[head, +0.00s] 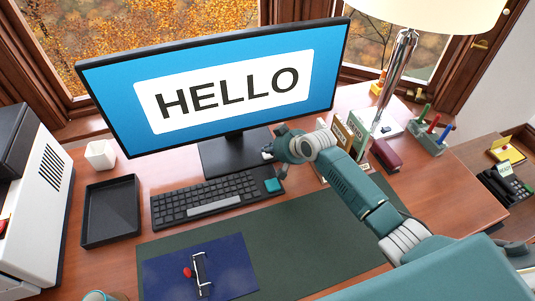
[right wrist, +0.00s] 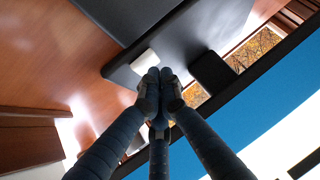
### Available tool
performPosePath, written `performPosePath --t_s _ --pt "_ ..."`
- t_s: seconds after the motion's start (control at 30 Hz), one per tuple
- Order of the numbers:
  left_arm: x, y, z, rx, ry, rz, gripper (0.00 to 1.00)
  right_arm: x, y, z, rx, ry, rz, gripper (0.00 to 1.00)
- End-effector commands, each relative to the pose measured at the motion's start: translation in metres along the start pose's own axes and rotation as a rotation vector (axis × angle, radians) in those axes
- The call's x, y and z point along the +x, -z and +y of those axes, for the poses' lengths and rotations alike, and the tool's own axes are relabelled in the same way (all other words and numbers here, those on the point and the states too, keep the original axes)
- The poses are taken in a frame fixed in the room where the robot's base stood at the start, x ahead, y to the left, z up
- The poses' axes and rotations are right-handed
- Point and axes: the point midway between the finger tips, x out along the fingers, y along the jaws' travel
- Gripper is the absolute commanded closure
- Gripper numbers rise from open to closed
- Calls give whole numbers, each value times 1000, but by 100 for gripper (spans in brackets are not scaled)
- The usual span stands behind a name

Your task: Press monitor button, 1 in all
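The monitor (head: 215,85) stands at the back of the desk, its screen lit blue with HELLO on a white panel. Its black base (head: 222,157) rests on the desk. In the right wrist view a small white block, which looks like the button (right wrist: 144,62), sits at the edge of the dark base (right wrist: 185,45). My right gripper (head: 267,153) is at the base's right side, and its fingers are together and empty (right wrist: 160,76). The fingertips overlap the block's lower edge in that view; I cannot tell whether they touch. The head view does not show the block clearly. My left gripper is out of view.
The keyboard (head: 212,199) lies in front of the base. A black tray (head: 110,212) and a white cup (head: 100,154) are at left. A lamp (head: 398,75) and a pen holder (head: 430,134) are at right. A blue folder (head: 235,270) lies on the green mat (head: 320,235).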

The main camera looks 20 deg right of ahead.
Motion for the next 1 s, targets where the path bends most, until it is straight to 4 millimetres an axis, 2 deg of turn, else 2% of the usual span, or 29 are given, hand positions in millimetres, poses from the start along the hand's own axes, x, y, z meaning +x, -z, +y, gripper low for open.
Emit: performPosePath --t_s 1.0 --pt "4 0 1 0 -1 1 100 6 -6 2 0 0 -2 100"
